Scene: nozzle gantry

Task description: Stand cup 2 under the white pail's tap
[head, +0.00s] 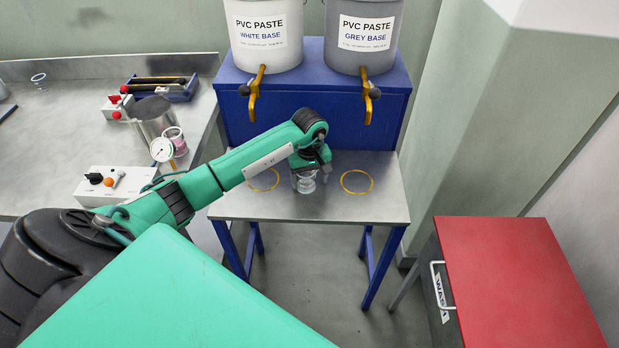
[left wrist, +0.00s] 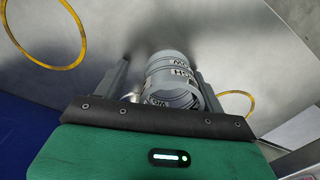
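The white pail (head: 265,35) stands on the blue stand with its yellow tap (head: 254,92) pointing down. A small clear cup (head: 306,184) stands on the steel table between two yellow rings. In the left wrist view the cup (left wrist: 172,95) shows dark lettering; I cannot read a number on it. My left gripper (head: 308,172) is low over the table, with its fingers either side of the cup. In the wrist view (left wrist: 165,85) a gap shows between the left finger and the cup, so the gripper looks open. My right gripper is not in view.
The left yellow ring (head: 263,180) lies below the white pail's tap, partly behind my arm. The right ring (head: 357,182) lies below the grey pail (head: 363,35) and its tap (head: 368,97). A side bench (head: 60,140) holds instruments. A red-topped cabinet (head: 520,275) stands at right.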

